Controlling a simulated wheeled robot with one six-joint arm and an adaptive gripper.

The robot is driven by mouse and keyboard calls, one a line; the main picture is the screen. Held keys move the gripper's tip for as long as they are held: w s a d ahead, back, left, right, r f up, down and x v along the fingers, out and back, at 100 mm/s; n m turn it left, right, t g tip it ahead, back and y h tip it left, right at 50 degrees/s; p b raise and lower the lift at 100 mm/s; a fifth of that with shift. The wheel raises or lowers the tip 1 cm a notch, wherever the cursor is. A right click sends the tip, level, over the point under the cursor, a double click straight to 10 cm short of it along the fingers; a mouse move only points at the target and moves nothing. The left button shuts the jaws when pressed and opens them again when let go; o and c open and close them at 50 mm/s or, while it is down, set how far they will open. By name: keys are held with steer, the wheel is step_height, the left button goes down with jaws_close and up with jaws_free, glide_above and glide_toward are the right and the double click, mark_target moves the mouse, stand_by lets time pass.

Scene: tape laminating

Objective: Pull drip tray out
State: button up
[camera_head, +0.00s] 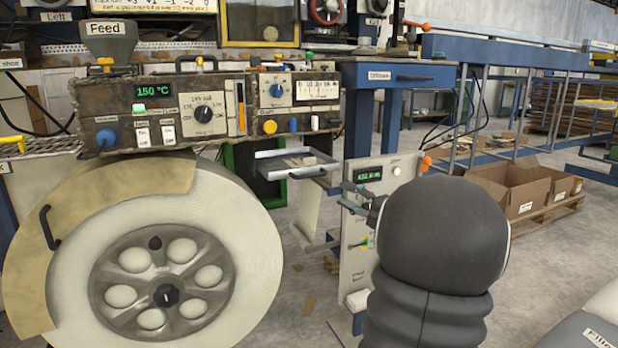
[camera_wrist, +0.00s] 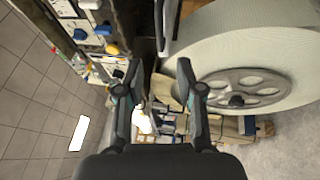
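The drip tray (camera_head: 295,163) is a shallow grey metal tray below the right end of the control panel, in front of a green-framed dark opening. It sticks out from the machine, with a thin handle at its front edge. My gripper (camera_head: 347,197) is to the right of the tray and a little lower in the picture, apart from it. In the wrist view my gripper (camera_wrist: 159,76) has its two fingers spread with nothing between them. I cannot clearly make out the tray in the wrist view.
A large white roll (camera_head: 235,225) with a metal hub stands left of the tray. The control panel (camera_head: 200,105) is above it. A white panel with a green display (camera_head: 368,174) stands behind my gripper. Cardboard boxes (camera_head: 515,187) are at the right.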

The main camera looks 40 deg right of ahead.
mark_target(313, 176)
steer(key=p+x, duration=0.1)
steer(key=x, duration=1.1)
steer(key=shift+w+a, duration=0.1)
steer(key=shift+w, duration=0.1)
jaws_close()
